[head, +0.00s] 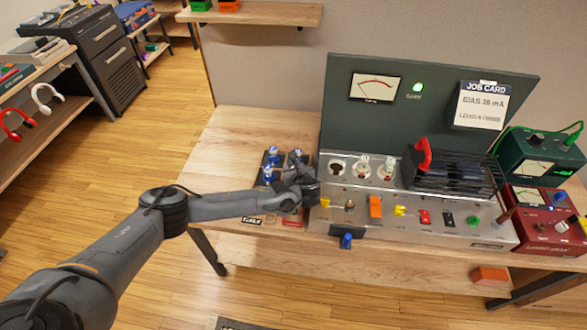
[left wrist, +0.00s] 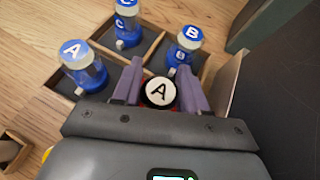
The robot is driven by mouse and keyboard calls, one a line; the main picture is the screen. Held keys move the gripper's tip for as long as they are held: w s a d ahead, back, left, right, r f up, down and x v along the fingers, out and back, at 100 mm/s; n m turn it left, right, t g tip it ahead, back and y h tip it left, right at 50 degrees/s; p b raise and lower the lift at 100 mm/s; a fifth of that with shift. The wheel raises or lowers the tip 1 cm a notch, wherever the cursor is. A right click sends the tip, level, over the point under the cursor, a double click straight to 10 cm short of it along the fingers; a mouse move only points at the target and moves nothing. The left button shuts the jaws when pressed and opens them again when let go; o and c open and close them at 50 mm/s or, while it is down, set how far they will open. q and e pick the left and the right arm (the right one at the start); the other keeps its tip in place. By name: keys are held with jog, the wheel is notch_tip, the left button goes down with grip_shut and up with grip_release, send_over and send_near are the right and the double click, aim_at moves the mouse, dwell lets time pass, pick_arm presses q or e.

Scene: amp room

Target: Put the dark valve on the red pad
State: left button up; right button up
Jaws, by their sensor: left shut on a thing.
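My left gripper (head: 309,190) is over the table at the left end of the amp chassis. In the left wrist view its two purple fingers (left wrist: 159,72) are shut on a valve with a white top marked with a black A (left wrist: 160,92). A little red shows just under that top; the rest of the valve is hidden. In the head view the gripper hides the valve. A reddish patch, seemingly the red pad (head: 293,222), lies on the table just below the gripper, partly hidden by it. My right gripper is not in view.
Blue valves marked A (left wrist: 83,66), C (left wrist: 127,22) and B (left wrist: 185,48) stand in a compartmented wooden tray (left wrist: 108,50) beside the gripper. The amp chassis (head: 400,205) with knobs and sockets is right. The table's left part (head: 235,140) is clear.

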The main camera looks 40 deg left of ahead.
pick_arm(q)
jog(key=o, duration=1.1)
jog(key=shift+f, duration=0.15)
jog(key=shift+c, duration=0.2)
jog(key=shift+s+d+r, duration=0.1)
jog(key=shift+d+r, duration=0.05)
jog(key=shift+r, duration=0.15)
jog(key=p+v, duration=0.2)
jog(key=v, duration=0.9)
jog(key=shift+d, duration=0.2)
jog(key=shift+s, duration=0.15)
jog(key=shift+r, duration=0.1)
